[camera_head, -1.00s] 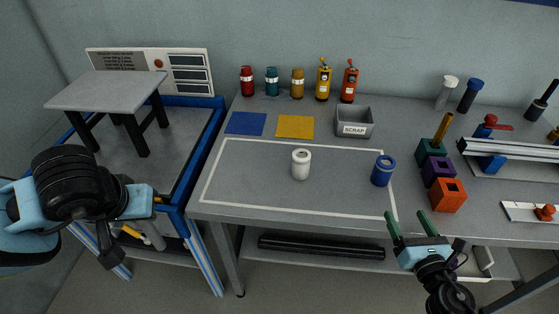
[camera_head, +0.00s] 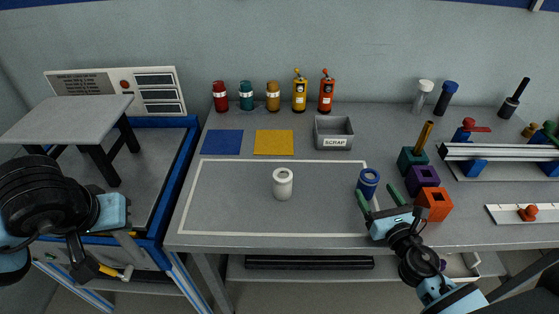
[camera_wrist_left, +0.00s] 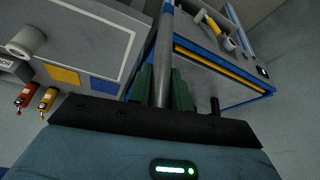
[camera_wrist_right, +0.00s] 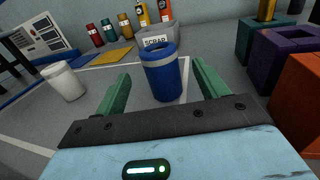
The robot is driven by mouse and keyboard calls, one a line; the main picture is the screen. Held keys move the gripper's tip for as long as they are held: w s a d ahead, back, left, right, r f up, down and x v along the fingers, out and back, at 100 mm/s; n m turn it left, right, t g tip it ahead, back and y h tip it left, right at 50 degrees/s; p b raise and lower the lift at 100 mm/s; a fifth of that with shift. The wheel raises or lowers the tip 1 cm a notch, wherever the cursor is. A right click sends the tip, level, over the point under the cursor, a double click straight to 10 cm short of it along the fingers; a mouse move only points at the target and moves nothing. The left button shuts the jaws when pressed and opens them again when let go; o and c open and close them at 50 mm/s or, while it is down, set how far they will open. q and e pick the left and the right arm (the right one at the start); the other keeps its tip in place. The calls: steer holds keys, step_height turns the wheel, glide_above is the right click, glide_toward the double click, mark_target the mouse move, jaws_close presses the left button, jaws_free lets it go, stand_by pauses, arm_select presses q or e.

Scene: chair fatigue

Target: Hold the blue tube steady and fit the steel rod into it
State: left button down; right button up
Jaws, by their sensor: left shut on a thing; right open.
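The blue tube (camera_head: 368,184) stands upright on the bench at the right edge of the white outline. My right gripper (camera_head: 376,196) is open, low over the bench, just on the near side of the tube. In the right wrist view the blue tube (camera_wrist_right: 163,78) stands ahead, framed between the green fingers and not gripped. My left gripper (camera_wrist_left: 162,88) is shut on the steel rod (camera_wrist_left: 164,50), a long grey bar running up the left wrist view. In the head view the rod and left fingertips cannot be made out clearly.
A white tube (camera_head: 283,183) stands inside the outline. Green, purple and orange (camera_head: 434,204) blocks stand close right of my right gripper. A grey scrap bin (camera_head: 333,132) is behind. A blue-framed cart (camera_head: 160,200) with a small grey table is at left.

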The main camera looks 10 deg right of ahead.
mark_target(365, 175)
arm_select(q)
steer(key=shift+r, duration=0.3)
arm_select(e)
steer(key=w, duration=0.7)
steer(key=shift+w, duration=0.25)
steer(key=c, duration=1.1)
steer(key=o, duration=1.1)
steer(key=s, duration=1.2)
steer(key=shift+f, duration=0.1)
